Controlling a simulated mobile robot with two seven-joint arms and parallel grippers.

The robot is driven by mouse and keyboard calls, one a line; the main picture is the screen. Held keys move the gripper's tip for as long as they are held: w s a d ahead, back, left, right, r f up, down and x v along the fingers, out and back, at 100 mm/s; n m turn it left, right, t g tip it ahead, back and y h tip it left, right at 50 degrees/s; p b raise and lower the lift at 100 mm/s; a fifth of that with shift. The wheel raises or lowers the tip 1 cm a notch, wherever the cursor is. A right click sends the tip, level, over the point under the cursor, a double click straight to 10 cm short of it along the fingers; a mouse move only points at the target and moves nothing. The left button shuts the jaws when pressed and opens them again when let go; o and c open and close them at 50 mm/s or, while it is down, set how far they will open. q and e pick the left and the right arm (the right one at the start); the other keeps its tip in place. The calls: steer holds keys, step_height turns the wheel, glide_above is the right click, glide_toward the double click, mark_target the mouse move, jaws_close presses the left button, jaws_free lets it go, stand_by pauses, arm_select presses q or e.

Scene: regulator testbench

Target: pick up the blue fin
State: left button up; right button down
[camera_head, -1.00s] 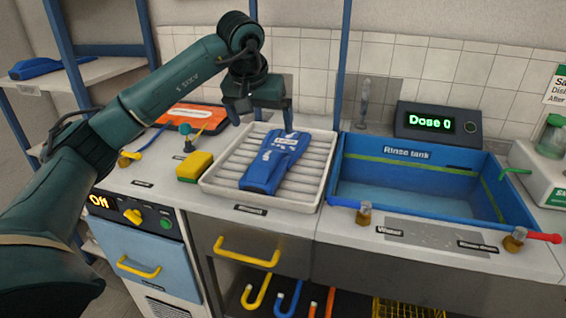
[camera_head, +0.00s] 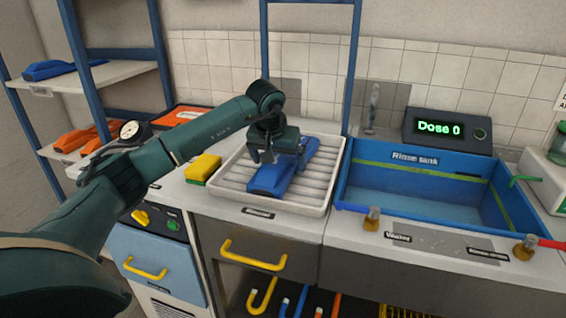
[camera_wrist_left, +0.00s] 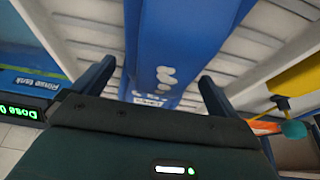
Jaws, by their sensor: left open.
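A blue fin (camera_head: 272,180) lies in the ribbed white tray (camera_head: 326,178) on the counter. My left gripper (camera_head: 277,158) is open and pointed down over its middle. In the left wrist view the fin (camera_wrist_left: 172,45) runs between the two spread fingers of my gripper (camera_wrist_left: 156,84), with small white markings on its face. I cannot tell whether the fingertips reach down beside it. The gripper hides part of the fin in the head view. Another blue fin (camera_head: 58,69) lies on the upper shelf at the left. My right gripper is out of view.
A yellow sponge (camera_head: 203,168) lies left of the tray. A blue rinse tank (camera_head: 420,209) stands to its right, with a display box (camera_head: 447,130) behind. Orange fins (camera_head: 84,137) lie on the lower shelf. A blue upright post (camera_head: 352,75) stands behind the tray.

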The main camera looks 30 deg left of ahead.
arm_select(q)
steer(key=shift+c, duration=0.5)
steer(key=c, duration=1.2)
